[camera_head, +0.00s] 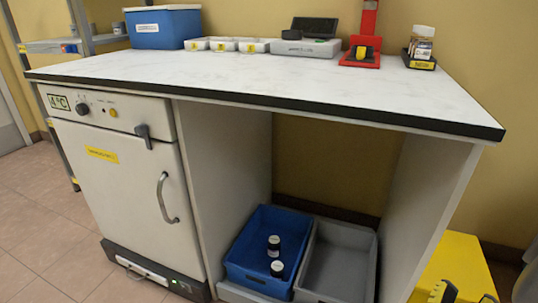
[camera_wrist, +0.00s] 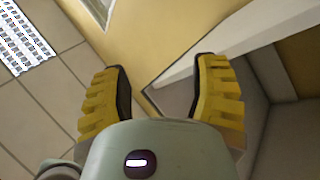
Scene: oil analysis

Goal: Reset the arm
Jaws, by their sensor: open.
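My gripper (camera_wrist: 162,68) shows in the wrist view with its two ribbed yellow fingers spread wide apart. Nothing is between the fingers. Past them are the tiled floor, a yellow wall and pale panels. My arm's pose cannot be made out from the head view.
A white-topped bench (camera_head: 290,82) holds a blue box (camera_head: 162,30), small white trays (camera_head: 225,44) and a red stand (camera_head: 362,50). A yellow object (camera_head: 460,260) stands right.

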